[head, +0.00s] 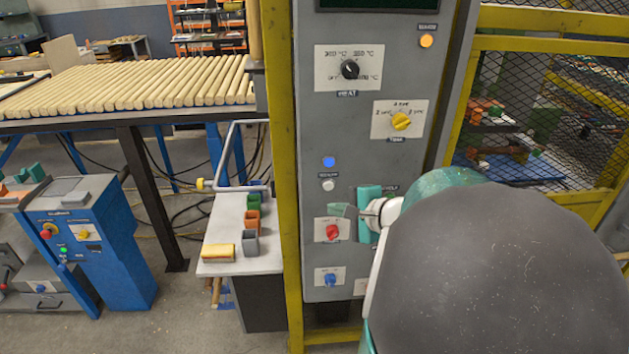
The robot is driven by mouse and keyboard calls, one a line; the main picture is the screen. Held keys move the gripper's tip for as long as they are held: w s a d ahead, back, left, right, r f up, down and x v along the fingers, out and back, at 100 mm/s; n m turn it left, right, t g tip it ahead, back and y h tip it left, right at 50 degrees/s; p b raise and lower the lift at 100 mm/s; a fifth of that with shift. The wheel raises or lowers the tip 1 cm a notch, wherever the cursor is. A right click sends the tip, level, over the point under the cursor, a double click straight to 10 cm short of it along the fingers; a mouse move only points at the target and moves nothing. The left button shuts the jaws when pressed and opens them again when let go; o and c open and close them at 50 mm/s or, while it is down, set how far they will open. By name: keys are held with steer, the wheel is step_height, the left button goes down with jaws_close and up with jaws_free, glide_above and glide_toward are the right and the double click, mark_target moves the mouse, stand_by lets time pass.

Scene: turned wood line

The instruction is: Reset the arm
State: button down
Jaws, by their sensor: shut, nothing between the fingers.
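My gripper (341,210) is in front of the lower part of a grey control panel (372,20). It looks shut, with nothing held between its fingertips. My arm comes in from the lower right and hides the panel's lower right part. A red knob (332,232) shows just below my fingertips; I cannot tell whether they touch it. A black heat knob (350,69), a yellow knob (401,121) and a blue knob (330,280) are on the same panel. An orange lamp (426,40), a blue lamp (329,161) and a white button (327,185) also show.
A yellow post (280,150) stands at the panel's left edge. A small table (232,268) with coloured bins is left of it. A rack of wooden rods (150,82) and a blue machine (120,240) stand further left. Yellow-framed mesh fencing (540,100) is at the right.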

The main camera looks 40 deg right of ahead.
steer(key=shift+a, duration=0.1)
steer(key=a+n+g+y, duration=0.4)
steer(key=a+n, duration=0.5)
steer(key=a, duration=0.8)
steer(key=s+a+r+n+g+h, duration=0.3)
steer(key=s+a+n+h, duration=0.2)
steer(key=s+a+n, duration=0.3)
steer(key=a+n, duration=0.1)
steer(key=n, duration=0.2)
steer(key=shift+s+r+n, duration=0.15)
steer(key=shift+n, duration=0.15)
